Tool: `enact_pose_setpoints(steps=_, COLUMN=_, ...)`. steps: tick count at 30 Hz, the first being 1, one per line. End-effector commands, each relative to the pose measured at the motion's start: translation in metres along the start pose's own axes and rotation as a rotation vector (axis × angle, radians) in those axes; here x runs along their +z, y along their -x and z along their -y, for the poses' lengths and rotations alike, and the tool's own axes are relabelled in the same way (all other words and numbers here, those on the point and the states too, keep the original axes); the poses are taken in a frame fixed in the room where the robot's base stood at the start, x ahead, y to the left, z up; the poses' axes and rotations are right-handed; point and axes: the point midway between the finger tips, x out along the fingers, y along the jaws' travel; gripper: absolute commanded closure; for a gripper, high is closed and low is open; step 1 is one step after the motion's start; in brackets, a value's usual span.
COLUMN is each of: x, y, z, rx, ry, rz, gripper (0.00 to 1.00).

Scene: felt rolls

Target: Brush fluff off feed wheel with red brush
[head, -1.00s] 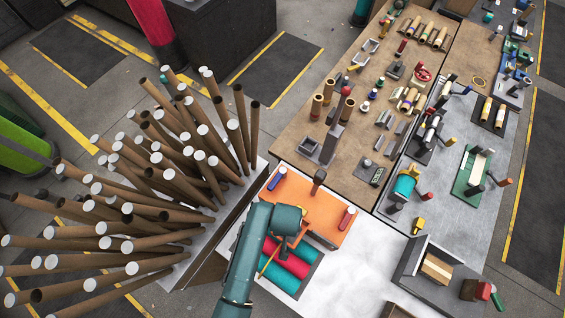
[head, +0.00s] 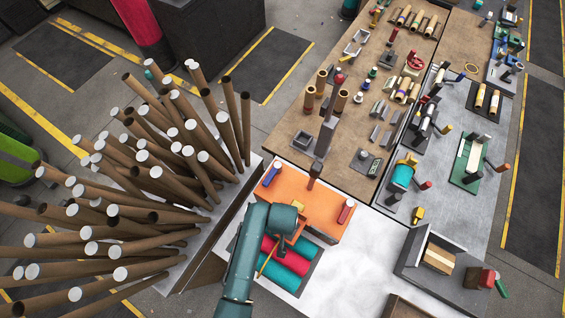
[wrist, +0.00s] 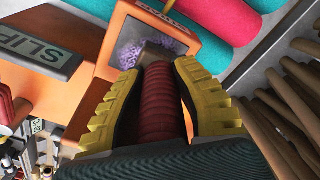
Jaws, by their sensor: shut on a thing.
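In the wrist view my gripper (wrist: 160,95) has yellow ribbed fingers shut around the ribbed red handle of the red brush (wrist: 160,100). The brush points away from the camera, and its brownish head (wrist: 158,54) is at an opening in an orange housing (wrist: 208,52). Purple fluff (wrist: 130,52) shows in the opening beside the brush head. The feed wheel itself is hidden or cannot be made out behind the brush and fluff. In the head view my teal arm covers the gripper and brush, over the near left part of the orange machine (head: 315,212).
Red and teal felt rolls (head: 290,262) lie close beside the orange machine. A plate reading "SLIP" (wrist: 40,47) is at the left in the wrist view. A dense rack of brown tubes (head: 150,190) stands left. The white tabletop (head: 365,265) to the right is mostly clear.

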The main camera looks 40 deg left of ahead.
Motion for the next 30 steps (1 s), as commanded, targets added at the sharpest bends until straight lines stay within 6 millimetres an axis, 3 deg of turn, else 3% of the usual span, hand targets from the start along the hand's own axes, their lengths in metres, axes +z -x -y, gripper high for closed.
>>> enact_pose_setpoints(steps=30, x=0.001, y=-0.009, z=0.0, rx=0.0, ry=0.0, rz=0.0, gripper=1.0)
